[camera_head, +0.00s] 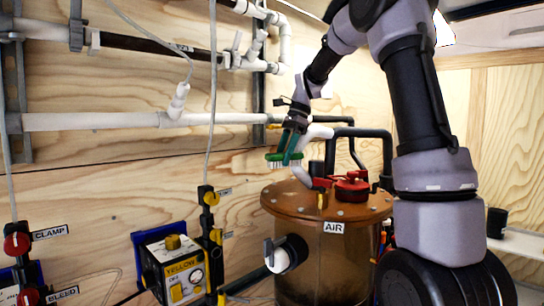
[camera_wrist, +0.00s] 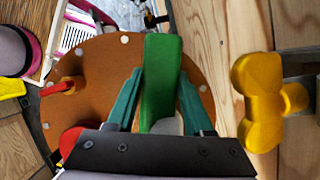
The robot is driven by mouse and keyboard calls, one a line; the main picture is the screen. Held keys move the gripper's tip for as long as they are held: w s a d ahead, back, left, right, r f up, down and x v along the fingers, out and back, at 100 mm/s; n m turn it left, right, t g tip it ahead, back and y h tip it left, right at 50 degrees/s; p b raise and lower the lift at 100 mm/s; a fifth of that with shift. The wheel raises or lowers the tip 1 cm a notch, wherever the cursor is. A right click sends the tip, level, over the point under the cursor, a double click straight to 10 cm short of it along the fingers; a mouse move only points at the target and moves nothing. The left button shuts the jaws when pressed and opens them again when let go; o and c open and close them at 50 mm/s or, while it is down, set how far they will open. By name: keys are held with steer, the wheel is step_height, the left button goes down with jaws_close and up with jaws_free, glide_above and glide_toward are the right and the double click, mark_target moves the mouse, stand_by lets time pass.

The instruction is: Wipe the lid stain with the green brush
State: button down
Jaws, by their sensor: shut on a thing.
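The green brush (camera_wrist: 161,75) is held between the two teal fingers of my gripper (camera_wrist: 158,98) in the wrist view. In the head view my gripper (camera_head: 291,146) is above the left part of the tank, and the green brush (camera_head: 284,157) shows its pale bristles pointing down. The brush appears apart from the lid, a little above it. The round orange-brown lid (camera_head: 290,203) has bolts around its rim, and it also shows behind the brush in the wrist view (camera_wrist: 100,72). I cannot make out a stain on the lid in either view.
A red fitting (camera_head: 352,187) stands on the lid. An AIR label (camera_head: 333,228) is on its front edge. A white pipe end (camera_head: 278,259) juts out left of the tank. A yellow handle (camera_wrist: 257,100) is right of the brush. Pipes (camera_head: 110,121) run along the wooden wall.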

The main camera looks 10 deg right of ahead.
glide_above(279, 193)
steer(key=d, duration=0.1)
steer(key=shift+w+d+f, duration=0.1)
steer(key=shift+w+f, duration=0.05)
steer(key=shift+f, duration=1.35)
steer(key=shift+w+d+f, duration=0.1)
steer(key=shift+f, duration=1.35)
steer(key=shift+f, duration=1)
steer(key=shift+s+d+r, duration=0.1)
steer(key=shift+s+d, duration=0.45)
steer(key=shift+s, duration=0.25)
steer(key=shift+s+d, duration=0.5)
steer(key=shift+s, duration=0.35)
steer(key=shift+w+a+f, duration=0.2)
steer(key=shift+w+a, duration=0.35)
steer(key=shift+w, duration=0.25)
steer(key=shift+w+a+f, duration=0.2)
steer(key=shift+w+a, duration=0.35)
steer(key=shift+w, duration=0.25)
